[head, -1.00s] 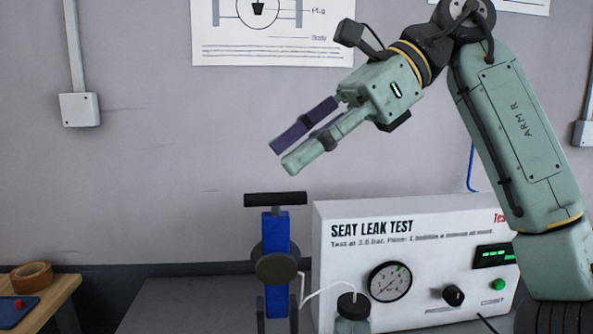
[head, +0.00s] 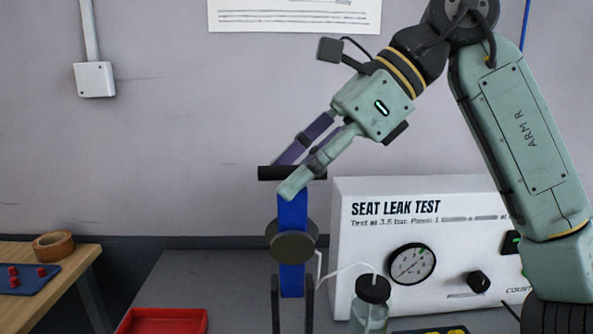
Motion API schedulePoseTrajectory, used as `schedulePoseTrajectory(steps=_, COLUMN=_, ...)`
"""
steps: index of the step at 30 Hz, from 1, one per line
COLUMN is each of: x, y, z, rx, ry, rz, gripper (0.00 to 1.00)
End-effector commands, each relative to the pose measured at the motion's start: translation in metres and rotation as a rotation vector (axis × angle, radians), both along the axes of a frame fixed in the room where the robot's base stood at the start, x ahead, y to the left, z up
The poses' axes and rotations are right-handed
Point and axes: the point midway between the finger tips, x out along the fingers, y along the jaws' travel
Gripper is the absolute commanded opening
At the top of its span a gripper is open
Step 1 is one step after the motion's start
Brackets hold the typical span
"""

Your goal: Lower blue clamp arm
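The blue clamp arm (head: 292,214) stands upright on a dark bracket, in the middle of the head view. A black crossbar handle (head: 268,173) tops it, and a round dark disc (head: 292,246) sits on its front. My gripper (head: 283,178) reaches down from the upper right to the handle. Its green finger passes in front of the bar and its purple finger shows behind and above it. The fingers are apart, with the bar appearing between them. I cannot tell whether either finger touches the bar.
A white seat leak test box (head: 370,225) with a gauge stands to the right. A dark-capped jar (head: 372,310) with a pale tube stands close right of the clamp. A red tray (head: 162,322) lies at lower left. A wooden table (head: 72,282) is further left.

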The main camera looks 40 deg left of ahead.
Motion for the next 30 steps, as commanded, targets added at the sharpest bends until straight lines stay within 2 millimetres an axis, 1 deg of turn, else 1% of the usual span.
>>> schedulePoseTrajectory(steps=10, x=-0.0017, y=0.0024, z=-0.0030, rx=0.001, ry=0.001, rz=0.000, gripper=0.34)
schedulePoseTrajectory(steps=25, x=-0.0017, y=0.0021, z=-0.0027, rx=0.001, ry=0.001, rz=0.000, gripper=0.01)
schedulePoseTrajectory(steps=30, x=-0.0017, y=0.0021, z=-0.0025, rx=0.001, ry=0.001, rz=0.000, gripper=0.00)
